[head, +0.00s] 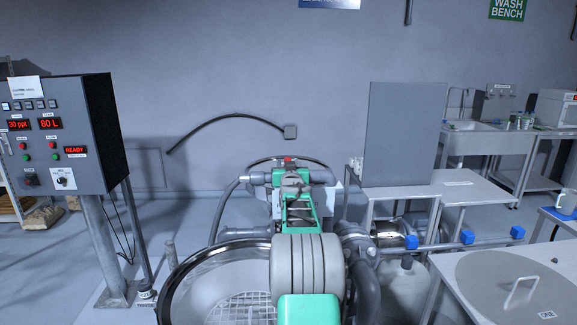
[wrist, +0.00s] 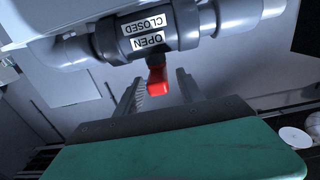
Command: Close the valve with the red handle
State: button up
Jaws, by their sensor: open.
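The red handle (wrist: 157,82) sits on a grey valve body (wrist: 120,45) in a grey pipe, with labels reading OPEN and CLOSED, upside down in the wrist view. The handle points down the picture from the valve body, beside the OPEN label. My gripper (wrist: 160,78) is open, one finger on each side of the handle, with a visible gap on both sides. In the head view only a small bit of the red handle (head: 289,158) shows beyond my green arm, which hides most of my gripper and the valve.
A control panel (head: 82,130) reading READY stands at the left. A round metal-rimmed hopper (head: 175,270) is in front. A grey upright panel (head: 405,130) and pipework with blue handles (head: 467,237) are at the right. A wall lies behind the pipe.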

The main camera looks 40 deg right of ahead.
jog(key=b+v, duration=0.2)
jog(key=v, duration=0.5)
jog(key=shift+s+a, duration=0.2)
jog(key=shift+s, duration=0.05)
